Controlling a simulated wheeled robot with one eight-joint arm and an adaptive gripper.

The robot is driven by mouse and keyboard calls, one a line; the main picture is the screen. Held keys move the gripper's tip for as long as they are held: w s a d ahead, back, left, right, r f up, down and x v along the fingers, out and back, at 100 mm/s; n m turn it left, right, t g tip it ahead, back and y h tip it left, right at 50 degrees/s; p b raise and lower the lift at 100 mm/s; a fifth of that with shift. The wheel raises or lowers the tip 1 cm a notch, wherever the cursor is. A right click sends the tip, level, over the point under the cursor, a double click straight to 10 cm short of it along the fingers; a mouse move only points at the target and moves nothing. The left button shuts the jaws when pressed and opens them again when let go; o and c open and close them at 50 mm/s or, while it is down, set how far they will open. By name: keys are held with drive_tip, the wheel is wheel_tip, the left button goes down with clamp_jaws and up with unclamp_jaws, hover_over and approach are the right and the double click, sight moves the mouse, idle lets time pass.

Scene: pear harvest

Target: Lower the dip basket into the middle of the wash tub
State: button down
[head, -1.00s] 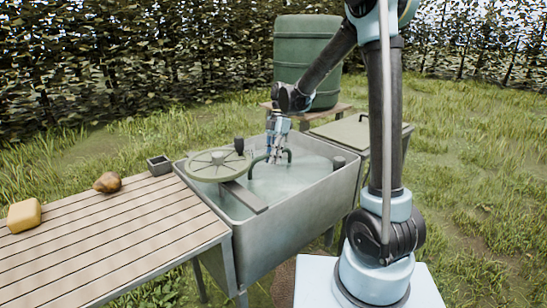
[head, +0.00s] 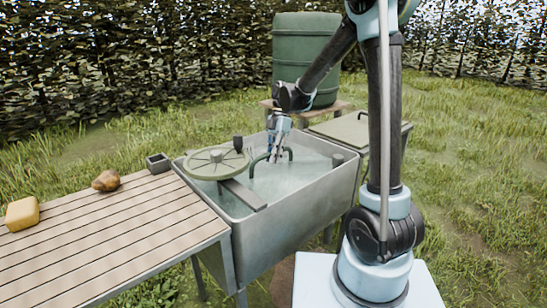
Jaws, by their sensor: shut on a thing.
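The grey metal wash tub (head: 285,235) stands in the middle of the head view with pale water in it. My gripper (head: 273,160) points down inside the tub, toward its back part. It is shut on the dark green arched handle of the dip basket (head: 289,153). Only the handle shows clearly; the basket's body is hidden below, in or under the cloudy water. I cannot tell whether the basket touches the tub's floor.
A round green spoked lid or wheel (head: 216,163) sits over the tub's left side, with a flat grey bar (head: 244,195) near it. A slatted table (head: 110,240) at left holds a yellow block (head: 22,213), a brown lump (head: 106,181) and a small dark box (head: 158,163). A green barrel (head: 305,55) stands behind.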

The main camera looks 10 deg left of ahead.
drive_tip(key=shift+s+d+f, duration=0.15)
drive_tip(key=shift+d+f, duration=0.1)
drive_tip(key=shift+d, duration=0.3)
idle(0.4)
drive_tip(key=c, duration=1.5)
unclamp_jaws()
